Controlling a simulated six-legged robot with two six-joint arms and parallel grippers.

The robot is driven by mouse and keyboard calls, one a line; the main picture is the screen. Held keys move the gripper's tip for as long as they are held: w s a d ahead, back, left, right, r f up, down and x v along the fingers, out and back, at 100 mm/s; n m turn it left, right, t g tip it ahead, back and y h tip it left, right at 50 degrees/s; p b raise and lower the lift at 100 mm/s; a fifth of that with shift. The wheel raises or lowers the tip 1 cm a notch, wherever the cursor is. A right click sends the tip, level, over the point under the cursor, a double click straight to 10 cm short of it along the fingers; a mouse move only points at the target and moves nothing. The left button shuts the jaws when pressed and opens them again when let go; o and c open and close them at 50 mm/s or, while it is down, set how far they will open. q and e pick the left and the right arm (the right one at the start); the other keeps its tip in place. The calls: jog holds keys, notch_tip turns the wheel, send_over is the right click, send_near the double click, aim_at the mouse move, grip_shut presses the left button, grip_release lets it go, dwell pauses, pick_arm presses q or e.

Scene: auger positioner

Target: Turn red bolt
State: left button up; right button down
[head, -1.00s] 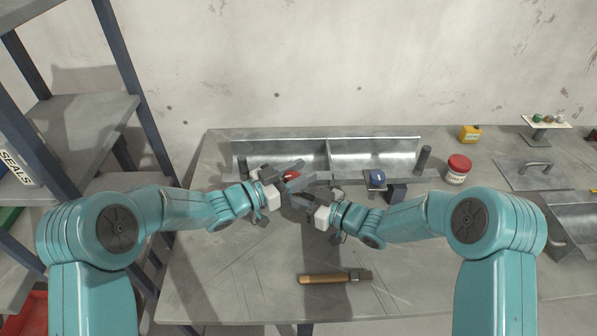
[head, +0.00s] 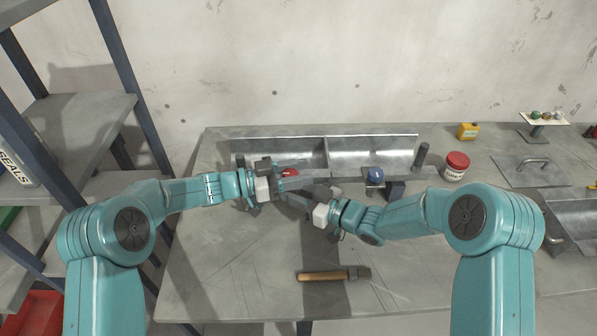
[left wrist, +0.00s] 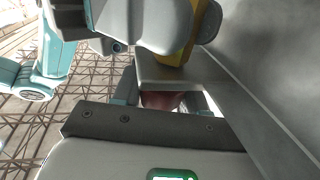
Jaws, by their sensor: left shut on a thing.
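The red bolt (head: 290,172) sits at the front of the long metal trough, left of its middle; only a small red part shows. My left gripper (head: 288,181) is at the bolt, with its fingers closed on it and covering most of it. In the left wrist view a dull red piece (left wrist: 162,99) shows just beyond the dark jaw edge. My right gripper (head: 308,198) is close by, lower and to the right, beside the left fingers; its fingertips overlap other parts, so their opening is unclear.
The metal trough (head: 372,150) runs along the back of the grey table. A blue knob (head: 376,174) and a dark post (head: 421,157) stand to the right. A wooden-handled hammer (head: 325,276) lies in front on clear tabletop.

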pick_arm(q)
jog(key=shift+r, duration=0.1)
jog(key=o, duration=1)
notch_tip(320, 180, up, 10)
